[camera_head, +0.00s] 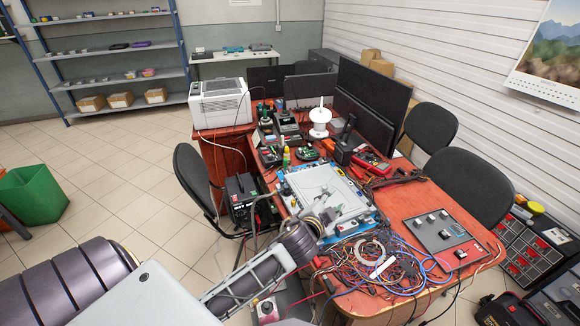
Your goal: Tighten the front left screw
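A flat light-grey unit (330,183) with a raised rim lies on a blue and white board (372,219) on the red-brown desk. My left arm reaches in from the bottom left. Its gripper (326,214) is over the near left part of the grey unit, and I cannot tell whether it touches it. The fingers are small and blend with grey parts there, so their opening and anything between them cannot be made out. The front left screw cannot be picked out; that corner is largely behind my gripper. My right gripper is not in view.
Tangled wires (385,265) cover the desk's near edge. A grey control panel (443,238) lies to their right. Monitors (370,105), a white printer (220,103) and small tools stand farther back. Black chairs (198,180) flank the desk. Floor at left is mostly clear.

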